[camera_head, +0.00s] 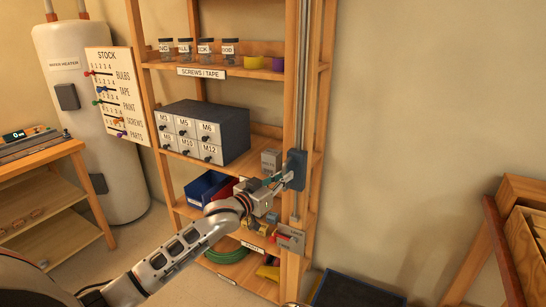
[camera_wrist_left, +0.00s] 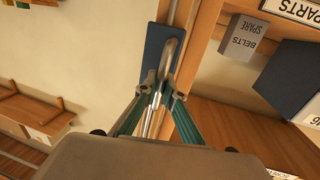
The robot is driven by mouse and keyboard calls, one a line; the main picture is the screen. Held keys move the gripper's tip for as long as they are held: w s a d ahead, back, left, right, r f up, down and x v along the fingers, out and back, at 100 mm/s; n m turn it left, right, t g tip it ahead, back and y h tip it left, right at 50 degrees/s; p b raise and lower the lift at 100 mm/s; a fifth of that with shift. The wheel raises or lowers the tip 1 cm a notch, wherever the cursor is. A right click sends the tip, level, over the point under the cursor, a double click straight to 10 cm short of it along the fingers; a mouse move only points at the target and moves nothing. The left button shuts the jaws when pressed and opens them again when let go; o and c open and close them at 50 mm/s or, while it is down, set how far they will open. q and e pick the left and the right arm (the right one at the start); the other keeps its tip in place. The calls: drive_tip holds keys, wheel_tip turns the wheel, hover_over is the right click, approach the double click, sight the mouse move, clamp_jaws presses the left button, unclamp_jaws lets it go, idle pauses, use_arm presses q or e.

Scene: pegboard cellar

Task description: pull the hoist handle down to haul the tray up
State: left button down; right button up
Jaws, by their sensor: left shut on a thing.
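The hoist handle is a grey metal loop on a dark blue plate (camera_head: 296,165), mounted on the vertical rail at the shelf's right post. In the left wrist view the handle (camera_wrist_left: 174,50) stands in front of the blue plate. My left gripper (camera_head: 280,181) reaches it from the left, and in the left wrist view its teal fingers (camera_wrist_left: 160,92) are shut on the handle's lower part. A small grey tray (camera_head: 291,243) with something red in it sits lower on the same post. My right gripper is not in view.
The wooden shelf holds jars, a drawer cabinet (camera_head: 205,131), a grey spare-belts box (camera_head: 271,160), a blue bin (camera_head: 205,187) and a green hose coil (camera_head: 227,252). A dark mat (camera_head: 355,291) lies on the floor at the right. The wall right of the post is bare.

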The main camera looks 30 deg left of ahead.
use_arm(q)
wheel_tip(320, 180, down, 12)
drive_tip(key=b, duration=0.3)
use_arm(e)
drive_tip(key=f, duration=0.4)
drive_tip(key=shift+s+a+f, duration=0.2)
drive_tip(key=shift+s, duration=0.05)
use_arm(q)
drive_tip(key=shift+s+d, duration=0.1)
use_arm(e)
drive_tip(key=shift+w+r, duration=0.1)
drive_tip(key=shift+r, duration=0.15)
use_arm(q)
drive_tip(key=c, duration=2.2)
unclamp_jaws()
drive_tip(key=shift+o, duration=0.2)
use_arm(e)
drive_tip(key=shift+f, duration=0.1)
use_arm(q)
drive_tip(key=shift+r, duration=0.15)
drive_tip(key=v, duration=1.2)
drive_tip(key=shift+r, duration=0.1)
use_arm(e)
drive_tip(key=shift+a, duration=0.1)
